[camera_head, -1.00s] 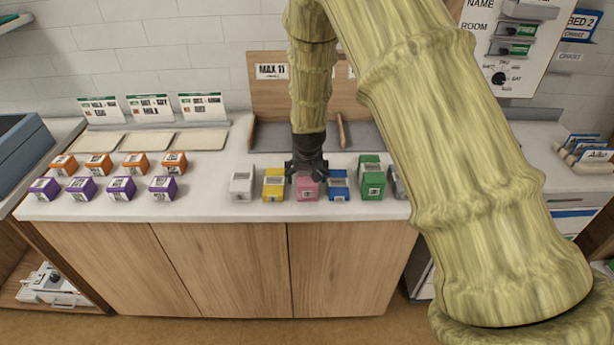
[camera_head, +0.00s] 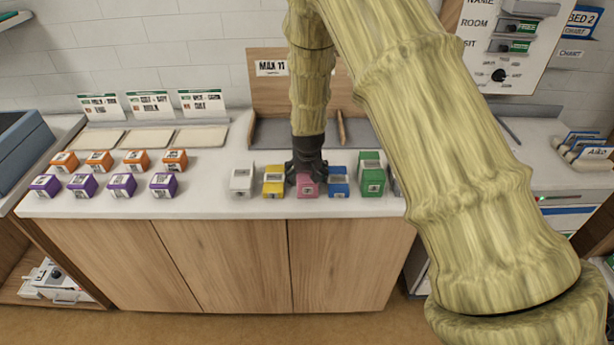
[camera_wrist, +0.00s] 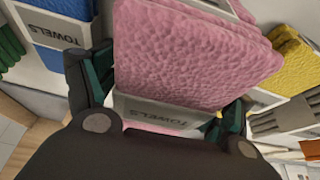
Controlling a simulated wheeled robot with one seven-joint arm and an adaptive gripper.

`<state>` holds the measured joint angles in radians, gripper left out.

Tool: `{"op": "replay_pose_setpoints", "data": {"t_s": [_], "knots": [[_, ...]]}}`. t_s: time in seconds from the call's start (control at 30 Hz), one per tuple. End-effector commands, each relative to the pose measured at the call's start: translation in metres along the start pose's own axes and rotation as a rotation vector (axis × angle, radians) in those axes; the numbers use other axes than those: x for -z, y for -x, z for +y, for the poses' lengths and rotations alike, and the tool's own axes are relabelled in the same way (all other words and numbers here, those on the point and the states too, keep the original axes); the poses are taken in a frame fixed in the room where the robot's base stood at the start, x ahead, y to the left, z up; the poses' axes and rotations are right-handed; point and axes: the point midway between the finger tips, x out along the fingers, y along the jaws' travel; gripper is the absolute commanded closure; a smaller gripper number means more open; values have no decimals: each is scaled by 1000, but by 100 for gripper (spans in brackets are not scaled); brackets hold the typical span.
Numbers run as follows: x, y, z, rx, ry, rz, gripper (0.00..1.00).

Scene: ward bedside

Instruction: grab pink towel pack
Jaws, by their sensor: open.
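The pink towel pack (camera_head: 307,190) stands on the white counter in a row of coloured packs, between the yellow pack (camera_head: 273,187) and the blue pack (camera_head: 338,188). My gripper (camera_head: 305,176) points down over it and hides its top. In the wrist view the pink pack (camera_wrist: 190,55) fills the middle, with a pale band lettered "TOWELS". The open fingers of my gripper (camera_wrist: 158,108) are on either side of the band. I cannot tell whether they touch the pack.
A white pack (camera_head: 241,182) and a green pack (camera_head: 371,180) stand in the same row. Orange boxes (camera_head: 135,160) and purple boxes (camera_head: 122,185) are at the left. An upright wooden board (camera_head: 270,95) is behind. The blue pack (camera_wrist: 50,45) and yellow pack (camera_wrist: 290,65) flank closely.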

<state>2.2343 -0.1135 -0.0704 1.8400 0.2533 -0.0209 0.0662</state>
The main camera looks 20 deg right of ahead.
Motion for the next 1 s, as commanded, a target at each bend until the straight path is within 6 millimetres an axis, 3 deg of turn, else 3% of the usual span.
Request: {"op": "replay_pose_setpoints", "data": {"t_s": [0.4,0.47,0.7,1.0], "knots": [[-1,-2,0,0,0,0,18],[-1,-2,0,0,0,0,25],[-1,-2,0,0,0,0,67],[-1,-2,0,0,0,0,68]]}}
